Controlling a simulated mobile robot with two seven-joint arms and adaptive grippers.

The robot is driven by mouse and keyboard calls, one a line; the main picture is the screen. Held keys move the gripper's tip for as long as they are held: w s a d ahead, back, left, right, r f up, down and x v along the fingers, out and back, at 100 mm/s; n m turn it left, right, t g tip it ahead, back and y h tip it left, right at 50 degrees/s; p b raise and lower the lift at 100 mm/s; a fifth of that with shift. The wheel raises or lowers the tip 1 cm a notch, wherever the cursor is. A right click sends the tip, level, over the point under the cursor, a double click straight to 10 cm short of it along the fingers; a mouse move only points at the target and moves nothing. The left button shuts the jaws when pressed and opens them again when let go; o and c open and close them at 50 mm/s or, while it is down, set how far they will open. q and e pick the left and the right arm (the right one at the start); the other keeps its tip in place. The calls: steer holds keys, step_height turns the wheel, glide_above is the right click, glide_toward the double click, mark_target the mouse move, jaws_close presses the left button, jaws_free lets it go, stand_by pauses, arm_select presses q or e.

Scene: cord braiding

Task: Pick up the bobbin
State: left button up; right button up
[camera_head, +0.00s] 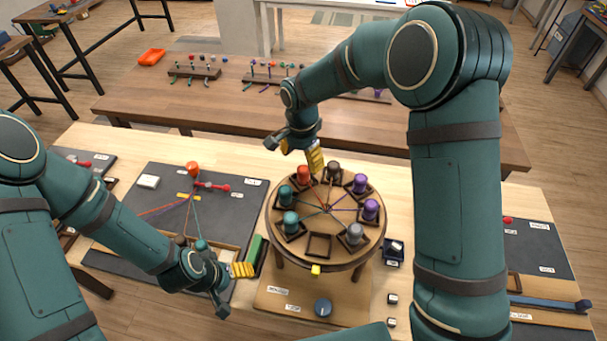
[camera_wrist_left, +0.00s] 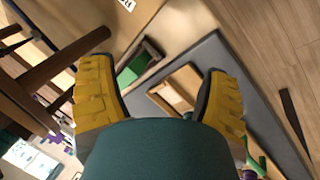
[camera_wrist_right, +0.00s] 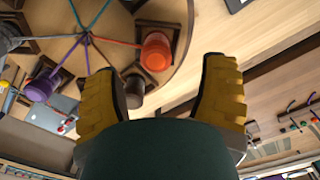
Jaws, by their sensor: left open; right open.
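A round wooden braiding stand (camera_head: 319,262) carries several bobbins around its rim, with cords meeting at its centre. Among them are an orange bobbin (camera_head: 303,174), a brown bobbin (camera_head: 334,172), a grey bobbin (camera_head: 354,234), and teal and purple ones. A square holder (camera_head: 319,245) at the front of the rim is empty. My right gripper (camera_head: 316,158) is open at the stand's far edge; its wrist view shows the orange bobbin (camera_wrist_right: 155,52) and brown bobbin (camera_wrist_right: 134,90) close by. My left gripper (camera_head: 244,269) is open and empty, left of the stand, above a tray.
A green block (camera_head: 254,251) lies beside the stand. A brown table (camera_head: 220,105) stands behind.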

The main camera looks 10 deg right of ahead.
mark_target(303, 169)
steer(key=shift+s+d+f, duration=0.1)
steer(key=shift+f, duration=1.4)
steer(key=shift+s+d+f, duration=0.1)
steer(key=shift+f, duration=1.4)
jaws_close()
